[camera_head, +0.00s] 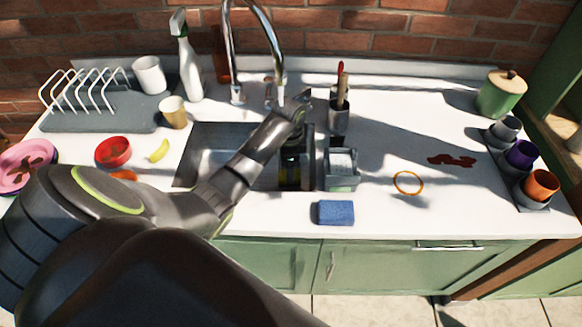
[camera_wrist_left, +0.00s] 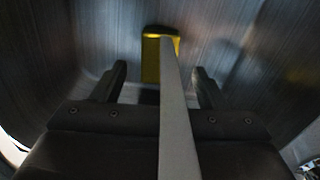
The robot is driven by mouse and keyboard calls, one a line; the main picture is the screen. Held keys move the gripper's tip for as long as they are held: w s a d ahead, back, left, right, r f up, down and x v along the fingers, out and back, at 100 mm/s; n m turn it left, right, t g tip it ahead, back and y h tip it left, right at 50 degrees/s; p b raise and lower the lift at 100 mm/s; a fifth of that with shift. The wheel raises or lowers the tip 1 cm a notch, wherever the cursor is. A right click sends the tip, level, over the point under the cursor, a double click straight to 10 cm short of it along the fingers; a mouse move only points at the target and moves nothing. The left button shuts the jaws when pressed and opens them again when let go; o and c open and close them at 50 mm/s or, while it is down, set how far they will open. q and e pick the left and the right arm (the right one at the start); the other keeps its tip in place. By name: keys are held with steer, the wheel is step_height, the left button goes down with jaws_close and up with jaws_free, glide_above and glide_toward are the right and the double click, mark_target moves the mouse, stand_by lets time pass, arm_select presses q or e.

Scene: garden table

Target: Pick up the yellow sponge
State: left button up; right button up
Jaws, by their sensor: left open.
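The yellow sponge (camera_wrist_left: 150,62) shows in the left wrist view inside the metal sink, upright near the far wall. A grey bar crosses in front of its right part; I cannot tell what the bar is. My left gripper (camera_wrist_left: 160,80) is open, with one finger on each side of the sponge in the picture; I see no contact. In the head view my left arm reaches over the sink (camera_head: 205,152), and the left gripper (camera_head: 290,178) points down into its right part. The sponge is hidden in the head view. My right gripper is not in view.
The faucet (camera_head: 228,45) rises behind the sink. A utensil holder (camera_head: 339,121) and a grey caddy (camera_head: 341,178) stand close to its right. A blue sponge (camera_head: 336,213) lies near the front edge. The counter around the orange ring (camera_head: 397,186) is mostly clear.

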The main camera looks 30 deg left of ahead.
arm_select(q)
steer(key=f, duration=0.3)
steer(key=shift+d+f, duration=0.15)
steer(key=shift+d, duration=0.1)
steer(key=shift+w+f, duration=0.1)
steer(key=shift+f, duration=0.3)
steer(key=c, duration=1.1)
steer(key=shift+c, duration=0.2)
steer(key=shift+a+r, duration=0.1)
steer(key=shift+r, duration=0.05)
steer(key=shift+r, duration=0.15)
step_height(320, 180, up, 7)
steer(key=shift+a+f+b, duration=0.1)
steer(key=shift+a+b, duration=0.05)
steer(key=shift+b, duration=0.35)
steer(key=s+a+b, duration=0.1)
steer(key=s+a, duration=0.4)
steer(key=a, duration=0.3)
steer(key=s+a+b, duration=0.2)
steer(key=s+a, duration=0.3)
steer(key=a, duration=0.3)
steer(key=shift+s+a+f, duration=0.15)
steer(key=shift+s+a, duration=0.1)
steer(key=shift+a, duration=0.1)
